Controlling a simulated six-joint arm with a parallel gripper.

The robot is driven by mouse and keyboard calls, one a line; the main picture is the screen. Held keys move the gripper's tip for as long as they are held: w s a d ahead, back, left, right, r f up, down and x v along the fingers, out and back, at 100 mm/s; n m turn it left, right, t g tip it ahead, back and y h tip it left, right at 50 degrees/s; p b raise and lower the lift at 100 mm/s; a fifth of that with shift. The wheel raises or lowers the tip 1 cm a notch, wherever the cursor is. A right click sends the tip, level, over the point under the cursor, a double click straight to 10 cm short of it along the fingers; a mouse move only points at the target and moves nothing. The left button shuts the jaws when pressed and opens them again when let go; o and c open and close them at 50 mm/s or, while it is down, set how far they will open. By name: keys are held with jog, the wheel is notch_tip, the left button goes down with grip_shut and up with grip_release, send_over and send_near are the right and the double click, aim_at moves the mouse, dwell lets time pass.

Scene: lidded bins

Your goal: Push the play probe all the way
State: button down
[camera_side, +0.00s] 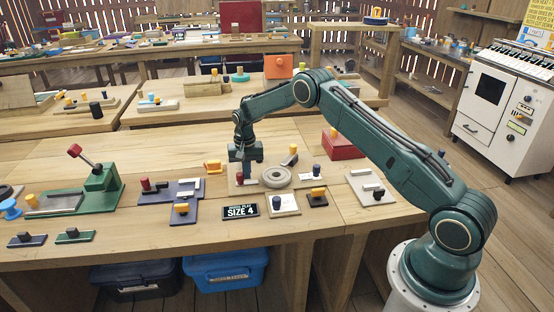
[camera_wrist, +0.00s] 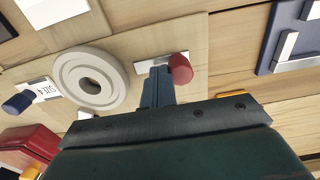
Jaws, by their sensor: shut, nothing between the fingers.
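A pale wooden board (camera_side: 258,188) on the near bench carries a grey ring-shaped wheel (camera_side: 275,177), also in the wrist view (camera_wrist: 92,82). Beside the wheel is a red knob (camera_wrist: 180,68) on a flat light metal strip (camera_wrist: 148,58). This may be the play probe; no label on it confirms that. My gripper (camera_wrist: 158,75) is shut and empty, pointing down over the strip beside the red knob. In the side view, my gripper (camera_side: 245,170) is low over the board's left part. Whether the fingers touch the knob or strip cannot be told.
A red box (camera_side: 343,146) stands behind right. A dark blue fixture (camera_side: 172,190) is to the left, and a grey plate (camera_side: 370,188) to the right. Several small knobbed pieces lie close around.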

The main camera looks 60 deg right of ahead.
aim_at(247, 182)
jog(key=shift+w+a, duration=0.65)
jog(key=shift+s+d, duration=0.1)
jog(key=shift+s, duration=0.05)
jog(key=shift+s+d, duration=0.4)
jog(key=shift+d, duration=0.05)
dwell(0.4)
jog(key=shift+r, duration=0.15)
notch_tip(247, 182, up, 7)
dwell(1.1)
